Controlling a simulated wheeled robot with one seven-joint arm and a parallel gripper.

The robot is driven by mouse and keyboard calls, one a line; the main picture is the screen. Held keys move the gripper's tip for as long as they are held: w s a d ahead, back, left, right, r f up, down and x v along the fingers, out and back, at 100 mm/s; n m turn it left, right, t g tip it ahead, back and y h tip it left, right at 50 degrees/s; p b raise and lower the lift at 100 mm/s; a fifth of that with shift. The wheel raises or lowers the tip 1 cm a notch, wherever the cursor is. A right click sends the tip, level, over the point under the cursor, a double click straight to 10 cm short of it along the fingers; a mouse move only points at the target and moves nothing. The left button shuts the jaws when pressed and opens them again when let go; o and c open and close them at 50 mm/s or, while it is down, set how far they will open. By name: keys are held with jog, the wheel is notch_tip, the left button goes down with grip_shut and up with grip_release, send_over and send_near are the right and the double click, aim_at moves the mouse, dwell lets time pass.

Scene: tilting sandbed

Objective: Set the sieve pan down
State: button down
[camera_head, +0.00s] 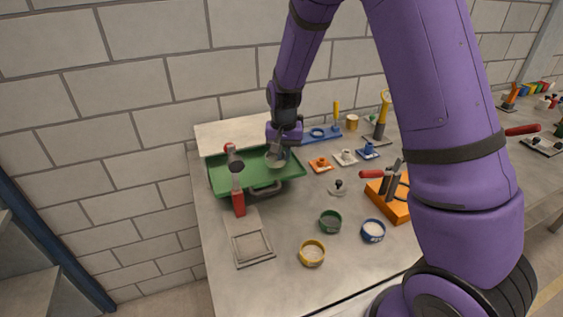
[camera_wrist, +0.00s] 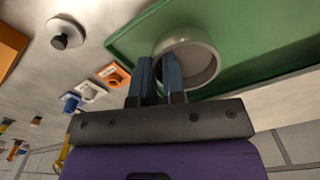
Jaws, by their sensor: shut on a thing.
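The sieve pan is a small round beige-grey cup (camera_head: 274,158), held over the green sandbed tray (camera_head: 225,174). It also shows in the wrist view (camera_wrist: 207,60), with its round opening facing the camera and the green tray (camera_wrist: 250,77) behind it. My gripper (camera_head: 283,148) is over the right half of the tray, near its back edge. In the wrist view its two dark fingers (camera_wrist: 160,72) are close together at the pan's side, shut on it. The pan looks tilted. I cannot tell whether it touches the tray floor.
A red-handled tool (camera_head: 238,195) stands at the tray's front left. A grey square frame (camera_head: 250,246) lies in front. Green (camera_head: 330,222), yellow (camera_head: 312,253) and blue (camera_head: 373,230) round cups sit on the table. An orange block (camera_head: 395,208) with tools stands right. Bare tabletop lies between them.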

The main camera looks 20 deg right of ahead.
aim_at(282, 162)
jog(key=shift+w+a+f, duration=0.1)
jog(key=shift+w+a, duration=0.05)
jog(key=shift+w, duration=0.4)
jog(key=shift+s+f, duration=0.1)
jog(key=shift+f, duration=1.6)
jog(key=shift+f, duration=0.1)
jog(key=c, duration=1.2)
grip_release()
